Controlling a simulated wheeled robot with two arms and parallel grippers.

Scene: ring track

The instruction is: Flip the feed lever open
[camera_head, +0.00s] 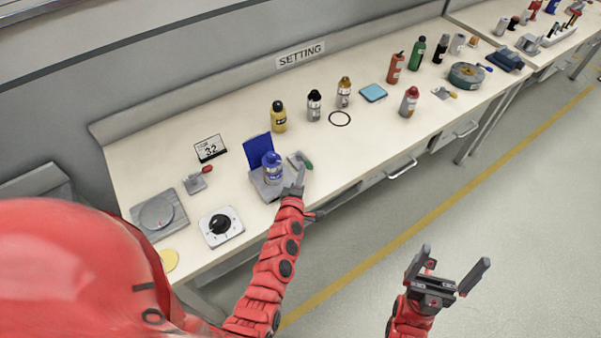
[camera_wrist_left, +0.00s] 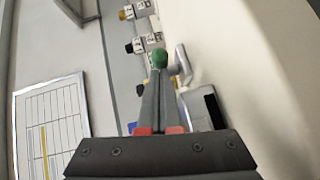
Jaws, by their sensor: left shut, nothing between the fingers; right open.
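A small lever with a green knob (camera_head: 306,164) stands on a grey plate (camera_head: 294,158) beside the blue bottle; I cannot read a label that names it as the feed lever. My left gripper (camera_head: 299,178) is shut and empty, its fingertips close beside this knob. In the left wrist view the green knob (camera_wrist_left: 160,57) shows just beyond the shut fingertips (camera_wrist_left: 160,76), with a grey metal bar (camera_wrist_left: 184,65) to its right. I cannot tell whether they touch. My right gripper (camera_head: 449,272) is open and empty, over the floor in front of the bench.
A red-knobbed lever (camera_head: 195,184), dial box (camera_head: 220,226) and grey round gauge (camera_head: 157,213) lie left. Several bottles stand along the bench; a yellow-knobbed lever (camera_head: 443,93) is further right.

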